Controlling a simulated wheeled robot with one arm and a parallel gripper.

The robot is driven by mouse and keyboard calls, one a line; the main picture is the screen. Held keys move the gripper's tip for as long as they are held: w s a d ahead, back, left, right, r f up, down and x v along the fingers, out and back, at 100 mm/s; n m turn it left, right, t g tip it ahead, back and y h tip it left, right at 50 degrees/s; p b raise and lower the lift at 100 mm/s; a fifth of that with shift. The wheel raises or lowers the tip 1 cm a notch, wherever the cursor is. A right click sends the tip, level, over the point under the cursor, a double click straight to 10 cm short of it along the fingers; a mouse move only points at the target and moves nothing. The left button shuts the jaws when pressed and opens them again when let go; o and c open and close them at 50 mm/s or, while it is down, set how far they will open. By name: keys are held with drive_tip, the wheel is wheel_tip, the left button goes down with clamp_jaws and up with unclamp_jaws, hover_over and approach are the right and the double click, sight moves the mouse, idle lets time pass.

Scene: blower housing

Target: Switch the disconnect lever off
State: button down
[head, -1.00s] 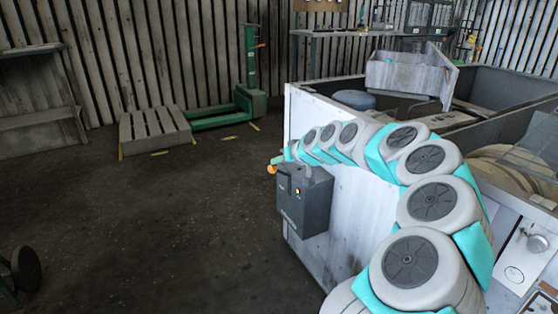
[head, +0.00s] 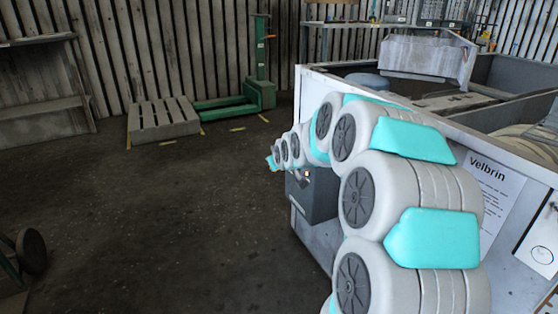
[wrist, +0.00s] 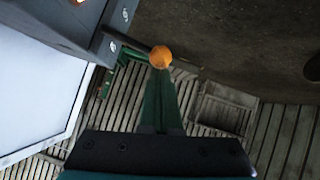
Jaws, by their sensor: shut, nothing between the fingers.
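The disconnect lever shows in the wrist view as a dark arm with an orange ball knob (wrist: 160,57) standing out from the side of a grey switch box (wrist: 88,22). The box also shows in the head view (head: 318,197), on the side of the white housing, partly covered by my arm. The lever and knob are hidden there. My gripper (wrist: 160,142) shows as a dark bar along the bottom of the wrist view.
The white housing (head: 482,195) stands close on the right. A green pallet truck (head: 255,90) and a wooden pallet (head: 163,121) stand by the slatted wall. A bench (head: 45,118) is at the far left. The floor left of the box is clear.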

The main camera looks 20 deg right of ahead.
wheel_tip(320, 180, down, 12)
drive_tip(key=n+h+b, duration=0.2)
drive_tip(key=b, duration=0.5)
drive_tip(key=shift+n+t+h, duration=0.3)
drive_tip(key=shift+h, duration=0.1)
drive_tip(key=shift+s+f, duration=0.1)
idle(0.4)
